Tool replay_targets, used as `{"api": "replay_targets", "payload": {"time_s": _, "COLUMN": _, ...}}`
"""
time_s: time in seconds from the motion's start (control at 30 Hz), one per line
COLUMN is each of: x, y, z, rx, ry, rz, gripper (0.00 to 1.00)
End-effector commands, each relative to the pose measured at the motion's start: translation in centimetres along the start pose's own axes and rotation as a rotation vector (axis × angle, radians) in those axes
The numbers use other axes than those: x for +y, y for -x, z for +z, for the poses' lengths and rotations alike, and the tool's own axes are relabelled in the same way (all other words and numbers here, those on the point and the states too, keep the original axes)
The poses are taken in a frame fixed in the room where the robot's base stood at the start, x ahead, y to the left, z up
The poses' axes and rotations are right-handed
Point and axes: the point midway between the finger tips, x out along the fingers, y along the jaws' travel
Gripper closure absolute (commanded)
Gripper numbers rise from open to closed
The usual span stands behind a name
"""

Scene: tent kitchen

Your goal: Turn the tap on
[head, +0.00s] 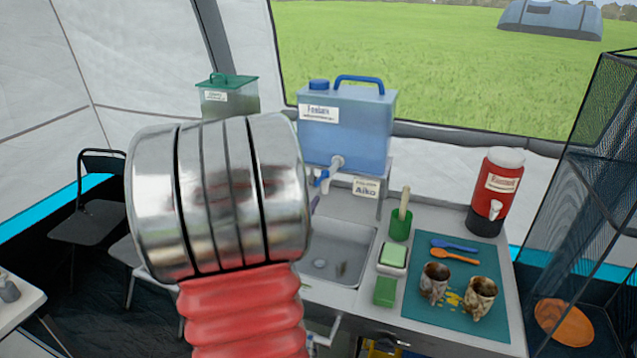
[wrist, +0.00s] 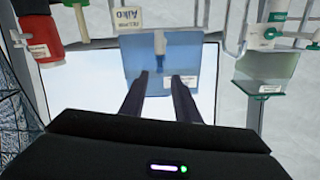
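The tap (head: 336,163) is a pale spigot with a blue lever (head: 323,178) low on the front of the blue water container (head: 350,120), above the sink (head: 345,255). The wrist view is upside down and shows the tap (wrist: 160,45) on the container (wrist: 135,60). My gripper (wrist: 159,75) is open and empty there, its two dark fingers apart and pointing at the container. The tap appears in line with the gap, just past the fingertips; I cannot tell whether they touch. In the head view my silver and red arm hides most of the gripper. No running water shows.
Right of the sink stand a green cup (head: 400,225), a sponge (head: 393,254), and two mugs (head: 434,280) on a teal mat (head: 470,250). A red drink dispenser (head: 495,190) stands behind them. A green-lidded container (head: 228,95) is left of the water container.

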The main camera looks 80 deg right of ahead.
Motion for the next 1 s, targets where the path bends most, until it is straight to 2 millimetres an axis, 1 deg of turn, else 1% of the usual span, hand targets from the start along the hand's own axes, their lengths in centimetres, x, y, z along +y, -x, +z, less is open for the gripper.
{"api": "replay_targets", "payload": {"time_s": 0.03, "x": 0.1, "y": -0.9, "z": 0.1, "rx": -0.001, "ry": 0.000, "rz": 0.004, "gripper": 0.71}}
{"api": "replay_targets", "payload": {"time_s": 0.4, "x": 0.1, "y": -6.6, "z": 0.1, "rx": 0.000, "ry": 0.000, "rz": 0.003, "gripper": 0.71}}
{"api": "replay_targets", "payload": {"time_s": 0.6, "x": 0.1, "y": -9.2, "z": 0.1, "rx": 0.000, "ry": 0.000, "rz": 0.001, "gripper": 0.71}}
{"api": "replay_targets", "payload": {"time_s": 0.77, "x": 0.1, "y": -10.0, "z": 0.1, "rx": -0.001, "ry": 0.000, "rz": 0.001, "gripper": 0.71}}
{"api": "replay_targets", "payload": {"time_s": 1.0, "x": 0.1, "y": -10.1, "z": 0.1, "rx": -0.001, "ry": 0.000, "rz": 0.000, "gripper": 0.71}}
